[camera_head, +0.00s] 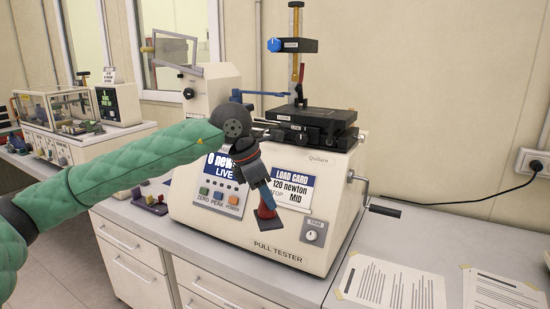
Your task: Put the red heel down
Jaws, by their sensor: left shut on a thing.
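My left gripper (262,187) hangs down from the green-sleeved arm in front of the pull tester (275,232). It is shut on the red heel (267,212). The heel shows as a small red piece below the fingers, with a dark, flat, reddish end at the bottom. Its upper part is hidden by the fingers. The heel is held slightly tilted in front of the tester's face, and I cannot tell how far it is above the bench. My right gripper is not in view.
The grey bench (385,228) has free room right of the tester. Printed sheets (395,284) lie at the front right. A crank handle (383,211) sticks out of the tester's right side. Small purple and dark blocks (152,203) sit left of the tester.

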